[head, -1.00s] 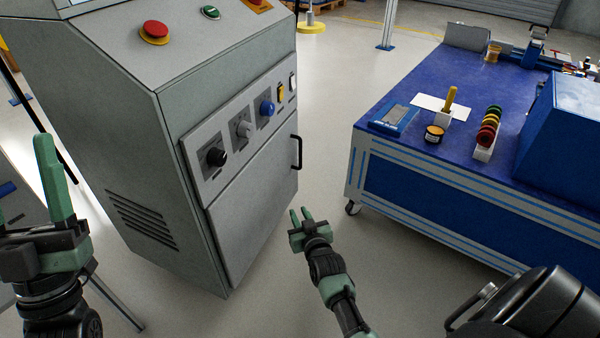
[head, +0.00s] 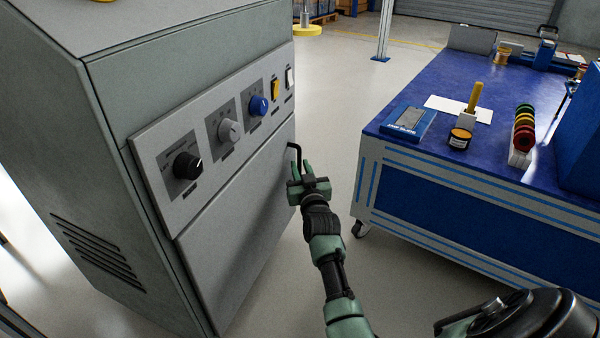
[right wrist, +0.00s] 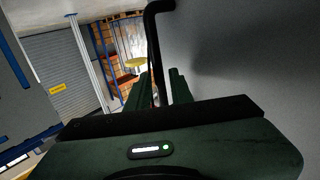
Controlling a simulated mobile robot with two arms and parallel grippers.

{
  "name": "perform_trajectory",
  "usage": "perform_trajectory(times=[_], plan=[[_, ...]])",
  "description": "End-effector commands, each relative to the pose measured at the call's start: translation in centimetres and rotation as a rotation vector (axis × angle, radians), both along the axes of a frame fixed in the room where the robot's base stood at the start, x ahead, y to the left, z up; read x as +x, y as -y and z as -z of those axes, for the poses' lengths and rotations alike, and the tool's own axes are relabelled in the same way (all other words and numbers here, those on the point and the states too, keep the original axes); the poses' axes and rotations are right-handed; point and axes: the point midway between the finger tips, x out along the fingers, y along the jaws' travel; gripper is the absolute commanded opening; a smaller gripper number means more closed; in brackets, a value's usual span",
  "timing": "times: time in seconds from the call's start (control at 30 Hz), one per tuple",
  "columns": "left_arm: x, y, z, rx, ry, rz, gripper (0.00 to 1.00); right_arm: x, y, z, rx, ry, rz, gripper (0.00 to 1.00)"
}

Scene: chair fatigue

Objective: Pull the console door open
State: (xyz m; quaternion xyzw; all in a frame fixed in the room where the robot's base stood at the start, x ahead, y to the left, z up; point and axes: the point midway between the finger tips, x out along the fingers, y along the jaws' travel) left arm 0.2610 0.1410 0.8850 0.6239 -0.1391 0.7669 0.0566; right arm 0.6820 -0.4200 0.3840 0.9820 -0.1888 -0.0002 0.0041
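The console door (head: 235,225) is the grey lower front panel of the console (head: 95,145), and it looks shut. Its black handle (head: 293,150) is at the panel's right edge. My right gripper (head: 301,170) is at the handle and hides its lower part. In the right wrist view, the black handle (right wrist: 154,45) comes down from the top towards the gap between the fingers of my right gripper (right wrist: 162,75). The fingers are apart. I cannot tell whether they touch the handle. My left gripper is out of view.
Knobs and switches line the panel (head: 215,130) above the door. A blue workbench (head: 440,90) with a blue device (head: 408,121) and colored rings (head: 523,130) stands at the right. Open floor (head: 325,100) lies between console and bench.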

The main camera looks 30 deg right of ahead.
Motion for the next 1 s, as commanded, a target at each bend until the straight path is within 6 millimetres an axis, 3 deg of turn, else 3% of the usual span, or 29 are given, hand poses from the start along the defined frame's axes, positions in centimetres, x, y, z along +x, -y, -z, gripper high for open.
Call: perform_trajectory(times=[0.37,0.4,0.47,0.5,1.0], plan=[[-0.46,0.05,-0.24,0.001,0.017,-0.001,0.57,0.8,0.33,0.0,0.001,-0.002,0.0,0.22],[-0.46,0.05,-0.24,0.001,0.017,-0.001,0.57,0.79,0.33,0.0,0.001,-0.002,0.0,0.19],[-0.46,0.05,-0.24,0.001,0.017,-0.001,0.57,0.79,0.33,0.0,0.001,-0.002,0.0,0.02],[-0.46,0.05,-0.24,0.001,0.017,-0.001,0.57,0.79,0.33,0.0,0.001,-0.002,0.0,0.0],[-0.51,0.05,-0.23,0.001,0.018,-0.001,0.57,0.78,0.32,0.02,0.0,-0.001,0.0,0.0]])
